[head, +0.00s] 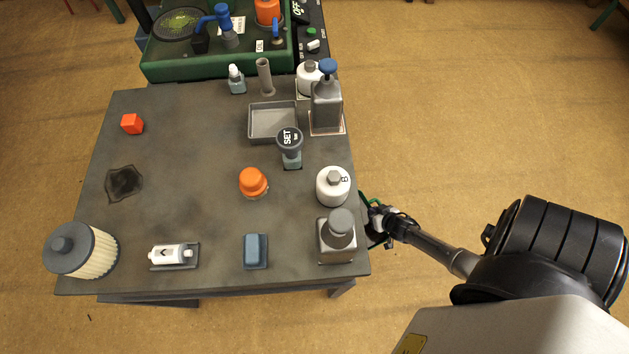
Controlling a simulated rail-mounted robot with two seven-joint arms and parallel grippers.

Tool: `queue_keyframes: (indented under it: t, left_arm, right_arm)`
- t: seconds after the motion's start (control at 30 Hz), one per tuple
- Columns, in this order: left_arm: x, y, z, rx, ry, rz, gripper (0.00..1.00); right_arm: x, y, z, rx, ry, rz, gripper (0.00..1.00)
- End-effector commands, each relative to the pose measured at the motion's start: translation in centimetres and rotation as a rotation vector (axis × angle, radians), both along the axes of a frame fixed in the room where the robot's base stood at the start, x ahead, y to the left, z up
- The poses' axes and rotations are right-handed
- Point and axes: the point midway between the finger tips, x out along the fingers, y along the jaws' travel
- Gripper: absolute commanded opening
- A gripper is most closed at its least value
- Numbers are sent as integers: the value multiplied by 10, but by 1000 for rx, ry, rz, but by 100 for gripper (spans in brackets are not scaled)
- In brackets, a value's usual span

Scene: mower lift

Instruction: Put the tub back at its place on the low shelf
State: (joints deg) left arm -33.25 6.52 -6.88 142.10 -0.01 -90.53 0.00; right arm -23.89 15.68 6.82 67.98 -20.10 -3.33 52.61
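My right gripper (378,218) is at the right edge of the table (200,215), low beside it. Its fingers are small, and the table edge partly hides them. I cannot tell whether it is open or shut. A dark thing with a green rim (367,203) shows right beside the gripper, mostly hidden by the table. I cannot tell whether it is the tub or whether the gripper holds it. The low shelf is not visible from above. My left gripper is out of the picture.
Near the table's right edge stand a white container marked B (333,187), a grey bottle (337,240) and a blue-topped pump bottle (327,100). An empty grey tray (259,140) lies inward. A green machine (185,63) adjoins the back. Floor at right is clear.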

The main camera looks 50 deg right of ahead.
Motion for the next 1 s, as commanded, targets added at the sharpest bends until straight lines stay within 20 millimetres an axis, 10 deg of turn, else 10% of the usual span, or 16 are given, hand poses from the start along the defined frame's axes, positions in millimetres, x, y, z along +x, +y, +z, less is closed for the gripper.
queue_keyframes:
  t: [0.6,1.0]
  left_arm:
    - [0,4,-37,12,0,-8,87]
    - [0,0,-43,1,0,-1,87]
  right_arm:
    - [96,94,-1,3,-9,13,0]
    - [117,115,1,4,-7,12,0]
